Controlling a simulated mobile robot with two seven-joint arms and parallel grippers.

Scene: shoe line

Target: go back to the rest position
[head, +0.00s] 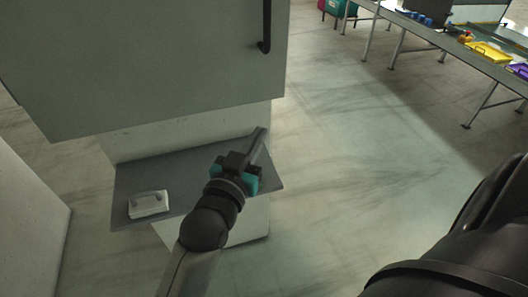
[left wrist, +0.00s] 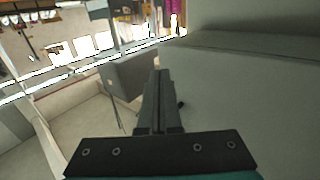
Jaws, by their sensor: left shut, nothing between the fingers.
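My left gripper (head: 261,133) reaches up from the bottom of the head view. It is over the right part of a dark grey shelf (head: 190,176), below the large grey cabinet. Its fingers are shut together with nothing between them. In the left wrist view the closed fingers (left wrist: 159,76) point away from the camera, beside a pale grey surface on the right. My right gripper is not in view.
A white device (head: 148,204) lies at the shelf's left end. The grey cabinet (head: 130,60) with a black handle (head: 265,30) stands above. A long table (head: 455,45) with coloured trays is at the upper right. The floor between is clear.

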